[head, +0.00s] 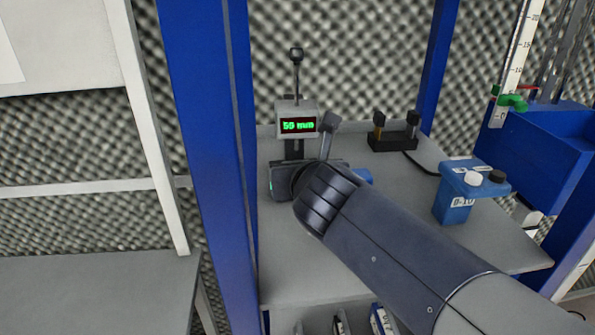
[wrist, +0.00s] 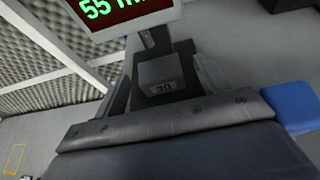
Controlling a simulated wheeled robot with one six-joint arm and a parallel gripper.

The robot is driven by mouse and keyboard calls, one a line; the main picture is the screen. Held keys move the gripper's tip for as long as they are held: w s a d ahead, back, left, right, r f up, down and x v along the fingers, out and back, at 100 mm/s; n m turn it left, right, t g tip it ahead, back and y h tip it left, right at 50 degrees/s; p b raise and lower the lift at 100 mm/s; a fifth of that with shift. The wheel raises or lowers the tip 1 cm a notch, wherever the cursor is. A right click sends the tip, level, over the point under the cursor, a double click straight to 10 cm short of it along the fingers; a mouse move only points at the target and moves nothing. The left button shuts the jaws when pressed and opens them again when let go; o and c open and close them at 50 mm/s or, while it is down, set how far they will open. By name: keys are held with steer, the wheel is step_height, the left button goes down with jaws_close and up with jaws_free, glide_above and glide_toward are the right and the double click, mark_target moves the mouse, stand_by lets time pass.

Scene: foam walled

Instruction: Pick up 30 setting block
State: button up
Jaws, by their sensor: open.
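A small dark grey block (wrist: 160,80) with a tiny label shows in the middle of the wrist view, below the digital display. The label looks like 30 but is too small to read surely. My gripper (wrist: 166,74) is open, with one finger to the left of the block and the other to its right. I cannot tell whether either finger touches it. In the head view my own wrist hides the block and most of the jaws, at the foot of the gauge with the green-lit display (head: 298,121).
The gauge's upright and lever (head: 296,70) rise close to my gripper. A dark holder with two knobs (head: 393,140) stands at the back right of the grey table (head: 290,275). A blue stand (head: 454,206) is farther right. A blue post (head: 205,150) borders the table's left.

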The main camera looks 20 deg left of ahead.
steer(key=shift+x, duration=1.1)
steer(key=shift+c, duration=0.3)
steer(key=c, duration=1.2)
steer(key=shift+c, duration=0.4)
steer(key=shift+r, duration=0.2)
